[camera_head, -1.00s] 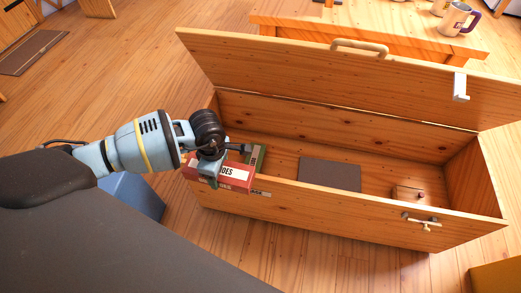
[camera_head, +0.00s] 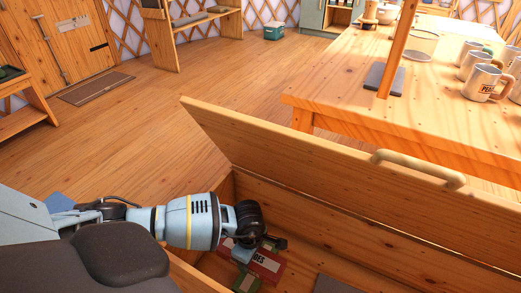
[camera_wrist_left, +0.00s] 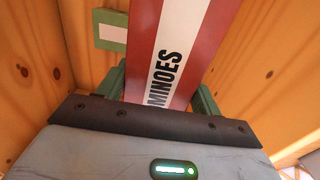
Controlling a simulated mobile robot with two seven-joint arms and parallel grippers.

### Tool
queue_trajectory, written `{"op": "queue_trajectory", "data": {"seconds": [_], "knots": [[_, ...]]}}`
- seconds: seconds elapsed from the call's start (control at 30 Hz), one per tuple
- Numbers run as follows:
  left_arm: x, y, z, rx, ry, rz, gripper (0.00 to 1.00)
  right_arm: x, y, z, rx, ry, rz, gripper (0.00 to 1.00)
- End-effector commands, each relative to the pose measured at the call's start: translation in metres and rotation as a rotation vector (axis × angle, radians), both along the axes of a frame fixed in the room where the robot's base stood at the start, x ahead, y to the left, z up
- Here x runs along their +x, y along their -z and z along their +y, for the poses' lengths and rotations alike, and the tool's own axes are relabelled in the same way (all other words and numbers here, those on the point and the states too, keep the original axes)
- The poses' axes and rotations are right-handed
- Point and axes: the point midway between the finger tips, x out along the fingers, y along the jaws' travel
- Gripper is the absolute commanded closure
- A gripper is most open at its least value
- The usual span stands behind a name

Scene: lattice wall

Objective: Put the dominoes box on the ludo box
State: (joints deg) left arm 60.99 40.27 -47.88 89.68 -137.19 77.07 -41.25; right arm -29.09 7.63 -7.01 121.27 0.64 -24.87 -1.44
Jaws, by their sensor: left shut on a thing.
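The dominoes box (camera_head: 266,262) is red with a white band and partly hidden lettering. My left gripper (camera_head: 250,252) is shut on it and holds it over the inside of the wooden chest. In the left wrist view the dominoes box (camera_wrist_left: 178,50) sits between the green finger pads of my left gripper (camera_wrist_left: 163,92), "MINOES" readable. A green box with a pale panel (camera_head: 247,286) shows just below it; it may be the ludo box, but its name is not readable. It also shows in the left wrist view (camera_wrist_left: 110,30), beside the dominoes box. My right gripper is not in view.
The chest's raised lid (camera_head: 330,180) with a handle (camera_head: 418,170) stands behind its opening. A dark flat thing (camera_head: 330,284) lies farther right in the chest. A table (camera_head: 400,105) with several mugs stands beyond the lid.

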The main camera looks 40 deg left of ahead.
Motion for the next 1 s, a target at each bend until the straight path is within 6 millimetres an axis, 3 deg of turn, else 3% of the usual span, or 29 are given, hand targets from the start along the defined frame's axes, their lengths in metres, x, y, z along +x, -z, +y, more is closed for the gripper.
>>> {"op": "queue_trajectory", "data": {"seconds": [0.13,0.4,0.67,1.0], "knots": [[0.000,0.008,0.000,0.000,-0.001,0.001,0.66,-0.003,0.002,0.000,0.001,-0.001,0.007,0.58],[0.000,0.048,0.000,0.000,-0.002,0.002,0.66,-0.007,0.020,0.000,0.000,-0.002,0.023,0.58],[0.001,0.054,0.000,-0.001,0.000,-0.001,0.66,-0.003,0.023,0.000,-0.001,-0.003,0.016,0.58],[0.000,0.100,-0.001,0.000,0.000,0.002,0.66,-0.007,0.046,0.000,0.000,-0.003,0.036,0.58]]}}
